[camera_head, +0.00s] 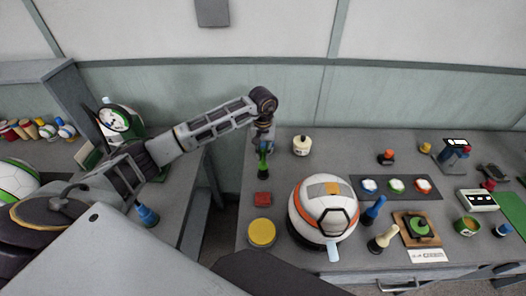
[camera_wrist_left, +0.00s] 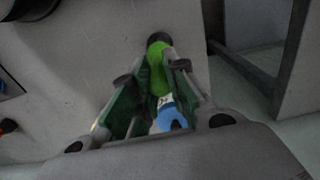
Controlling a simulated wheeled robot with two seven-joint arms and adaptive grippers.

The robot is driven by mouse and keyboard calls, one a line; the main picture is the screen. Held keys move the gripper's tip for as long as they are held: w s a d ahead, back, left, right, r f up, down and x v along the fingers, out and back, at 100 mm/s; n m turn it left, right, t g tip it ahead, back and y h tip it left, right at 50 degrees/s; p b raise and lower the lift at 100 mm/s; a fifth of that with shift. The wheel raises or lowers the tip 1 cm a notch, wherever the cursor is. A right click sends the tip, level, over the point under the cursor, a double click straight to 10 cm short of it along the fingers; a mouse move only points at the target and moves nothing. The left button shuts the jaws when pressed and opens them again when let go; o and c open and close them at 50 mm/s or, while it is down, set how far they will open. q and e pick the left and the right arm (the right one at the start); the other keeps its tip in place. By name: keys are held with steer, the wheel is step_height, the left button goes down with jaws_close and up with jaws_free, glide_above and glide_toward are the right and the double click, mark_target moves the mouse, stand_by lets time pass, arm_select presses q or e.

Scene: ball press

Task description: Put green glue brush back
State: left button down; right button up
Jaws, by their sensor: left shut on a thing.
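My left gripper (camera_head: 263,138) reaches over the left end of the main table and points down. It is shut on the green glue brush (camera_head: 263,163), which hangs roughly upright below the fingers, close to the table's left edge. I cannot tell if its lower end touches the table. In the left wrist view the green brush (camera_wrist_left: 158,62) shows between the fingertips of my left gripper (camera_wrist_left: 152,75), with a dark end beyond it. A blue and white piece (camera_wrist_left: 170,116) shows nearer, between the fingers. My right gripper is out of view.
A cream pot with a dark top (camera_head: 302,146) stands right of the brush. A gap separates the tables.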

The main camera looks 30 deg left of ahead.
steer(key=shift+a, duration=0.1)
arm_select(q)
steer(key=shift+f, duration=0.15)
steer(key=c, duration=1.4)
jaws_free()
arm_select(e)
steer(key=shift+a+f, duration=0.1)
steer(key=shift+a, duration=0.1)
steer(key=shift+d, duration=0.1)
arm_select(q)
step_height(320, 180, up, 2)
steer(key=shift+r, duration=0.1)
steer(key=shift+r+b, duration=1)
steer(key=shift+r, duration=4.05)
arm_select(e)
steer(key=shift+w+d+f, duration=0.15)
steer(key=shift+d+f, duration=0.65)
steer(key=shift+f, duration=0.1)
